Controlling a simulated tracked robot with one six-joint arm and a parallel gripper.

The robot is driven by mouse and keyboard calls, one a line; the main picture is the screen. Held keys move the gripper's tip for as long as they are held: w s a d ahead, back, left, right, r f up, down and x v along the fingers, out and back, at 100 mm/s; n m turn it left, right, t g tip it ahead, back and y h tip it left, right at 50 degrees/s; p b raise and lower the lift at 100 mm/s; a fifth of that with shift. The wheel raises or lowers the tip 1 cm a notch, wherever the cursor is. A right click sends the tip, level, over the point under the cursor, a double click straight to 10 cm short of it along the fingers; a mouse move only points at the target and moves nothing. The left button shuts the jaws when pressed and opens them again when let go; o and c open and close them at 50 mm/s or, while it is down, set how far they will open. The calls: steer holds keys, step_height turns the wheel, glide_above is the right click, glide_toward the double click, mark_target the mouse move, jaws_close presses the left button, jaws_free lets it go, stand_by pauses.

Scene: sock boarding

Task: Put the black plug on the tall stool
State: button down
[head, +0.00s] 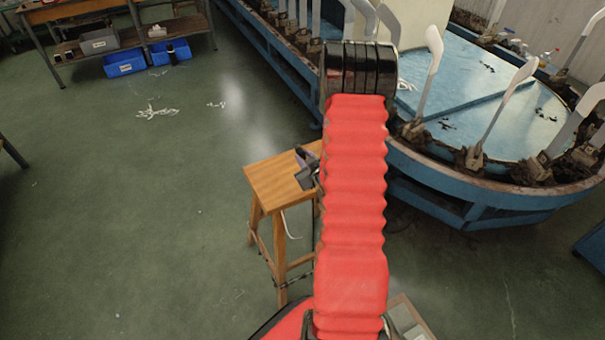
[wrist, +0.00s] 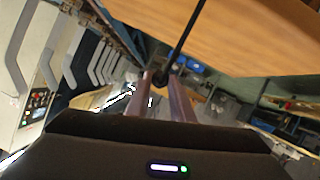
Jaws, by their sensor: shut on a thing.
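The tall stool (head: 268,187) stands left of my red arm in the head view, with a square wooden top. Its wood (wrist: 255,35) fills the upper right of the wrist view. My gripper (head: 304,158) is at the right part of the stool top in the head view, partly hidden by my arm. In the wrist view my gripper (wrist: 162,85) is shut on the black plug (wrist: 160,75), a small dark piece at the fingertips. A black cord runs up from it across the wood. I cannot tell whether the plug touches the stool top.
A round blue machine (head: 455,90) with several upright sock boards is behind and right of the stool. A workbench (head: 110,40) with blue bins (head: 124,63) is at the back left. White scraps (head: 157,112) lie on the green floor, otherwise open at left.

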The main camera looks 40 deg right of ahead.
steer(key=shift+f, duration=1.95)
steer(key=shift+f, duration=2.1)
